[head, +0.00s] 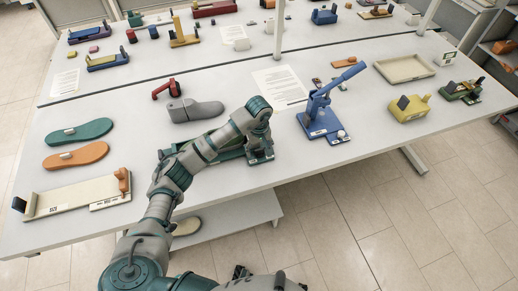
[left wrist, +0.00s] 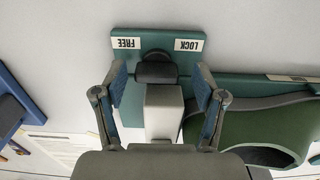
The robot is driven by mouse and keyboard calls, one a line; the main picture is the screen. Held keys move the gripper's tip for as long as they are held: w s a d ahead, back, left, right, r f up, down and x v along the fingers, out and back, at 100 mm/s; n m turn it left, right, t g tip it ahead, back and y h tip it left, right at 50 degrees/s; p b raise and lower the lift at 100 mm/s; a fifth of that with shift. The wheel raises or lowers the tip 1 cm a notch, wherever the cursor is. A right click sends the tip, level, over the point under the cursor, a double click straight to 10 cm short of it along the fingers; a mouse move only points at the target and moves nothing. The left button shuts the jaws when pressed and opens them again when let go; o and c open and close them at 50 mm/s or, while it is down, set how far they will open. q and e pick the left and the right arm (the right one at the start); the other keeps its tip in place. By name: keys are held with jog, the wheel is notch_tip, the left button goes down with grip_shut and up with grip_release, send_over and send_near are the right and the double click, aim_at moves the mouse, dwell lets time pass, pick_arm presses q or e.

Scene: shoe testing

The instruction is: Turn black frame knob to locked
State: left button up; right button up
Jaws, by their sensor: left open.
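The black knob (left wrist: 155,70) sits on the end of a green frame (left wrist: 145,40), between a FREE label (left wrist: 126,43) and a LOCK label (left wrist: 189,45), which read upside down in the left wrist view. My left gripper (left wrist: 160,82) is open, with one finger on each side of the knob. Small gaps show between the fingers and the knob. The knob's pointing direction is hard to tell. In the head view my left gripper (head: 260,150) is over the right end of the green frame (head: 228,155), and my arm hides the knob. My right gripper cannot be made out.
A blue press (head: 320,115) stands to the right of the green frame. A grey shoe last (head: 195,110) and a red clamp (head: 166,89) lie behind it. Green (head: 80,131) and orange (head: 76,156) insoles lie at the left. The white table's front edge is close by.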

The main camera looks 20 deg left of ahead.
pick_arm(q)
jog(key=shift+d+f, duration=0.15)
jog(key=shift+d, duration=0.2)
jog(key=shift+c, duration=0.8)
jog(key=c, duration=1)
pick_arm(e)
jog(key=shift+w+d, duration=0.1)
jog(key=shift+d, duration=0.05)
